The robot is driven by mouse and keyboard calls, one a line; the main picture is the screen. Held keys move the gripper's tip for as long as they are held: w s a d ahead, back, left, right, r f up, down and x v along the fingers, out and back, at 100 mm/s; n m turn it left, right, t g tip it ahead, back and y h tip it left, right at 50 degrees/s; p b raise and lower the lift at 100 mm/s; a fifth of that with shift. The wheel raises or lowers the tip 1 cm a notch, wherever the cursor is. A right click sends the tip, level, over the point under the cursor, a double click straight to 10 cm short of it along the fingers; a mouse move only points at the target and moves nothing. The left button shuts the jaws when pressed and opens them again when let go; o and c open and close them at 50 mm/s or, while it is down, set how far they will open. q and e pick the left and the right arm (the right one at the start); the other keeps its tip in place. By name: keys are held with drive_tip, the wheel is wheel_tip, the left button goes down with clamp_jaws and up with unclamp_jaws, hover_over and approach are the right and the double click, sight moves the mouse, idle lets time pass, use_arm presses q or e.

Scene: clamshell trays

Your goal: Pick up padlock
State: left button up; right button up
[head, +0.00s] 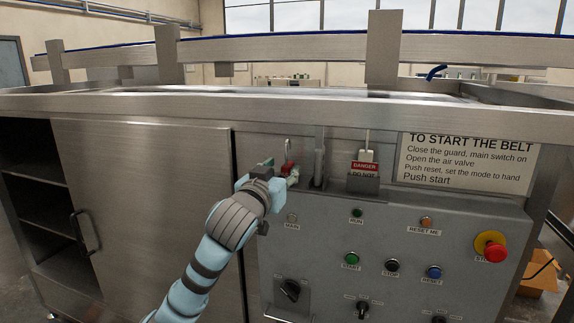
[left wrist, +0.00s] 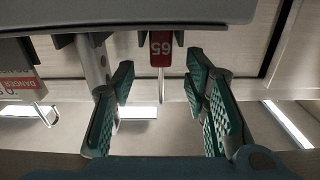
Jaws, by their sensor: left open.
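The padlock (head: 287,168) is small and red, on the upper front of the steel machine. My left gripper (head: 280,172) is right at it and partly covers it. In the left wrist view the padlock (left wrist: 161,47) is a red body marked 65, shown upside down, with a thin metal shackle. The open green fingers of the left gripper (left wrist: 160,95) stand on either side of its line, with gaps on both sides. No contact shows. My right gripper is in neither view.
A danger tag (head: 365,167) hangs right of the padlock, and a metal post or pipe (head: 319,158) stands between them. Below is a control panel (head: 460,285) with buttons, knobs and a red emergency stop (head: 491,246). A cabinet door (head: 150,210) is at left.

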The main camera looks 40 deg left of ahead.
sight(286, 168)
use_arm(q)
drive_tip(key=shift+x, duration=1.2)
drive_tip(key=shift+s, duration=0.15)
clamp_jaws()
drive_tip(key=shift+r, duration=0.1)
